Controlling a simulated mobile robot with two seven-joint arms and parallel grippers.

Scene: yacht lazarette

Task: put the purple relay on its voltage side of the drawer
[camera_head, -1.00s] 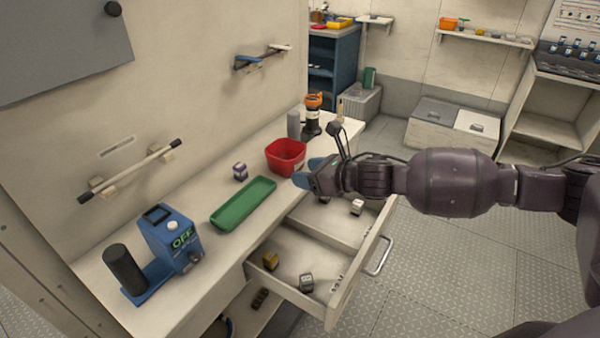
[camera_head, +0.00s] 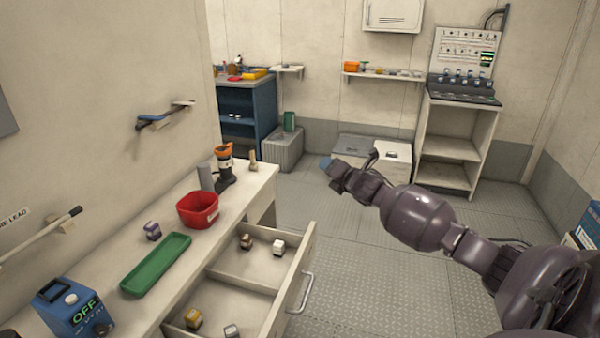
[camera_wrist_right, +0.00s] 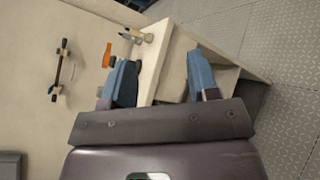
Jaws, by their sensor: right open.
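The purple relay (camera_head: 152,231), a small purple and white block, stands on the counter between the wall and the green tray (camera_head: 157,264). The drawer (camera_head: 243,284) is pulled open, and a divider splits it into a far and a near compartment. The far one holds a brown relay (camera_head: 246,241) and a white relay (camera_head: 279,247); the near one holds a yellow relay (camera_head: 193,318) and a grey relay (camera_head: 232,331). Voltage markings are not readable. My right gripper (camera_head: 328,164) is raised beyond the drawer, away from the relay. In the right wrist view its blue fingers (camera_wrist_right: 160,80) are apart and empty.
A red bin (camera_head: 198,211) stands on the counter beyond the relay, with an orange-topped tool (camera_head: 224,164) behind it. A blue device reading OFF (camera_head: 76,306) is at the near end. The floor right of the drawer is clear.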

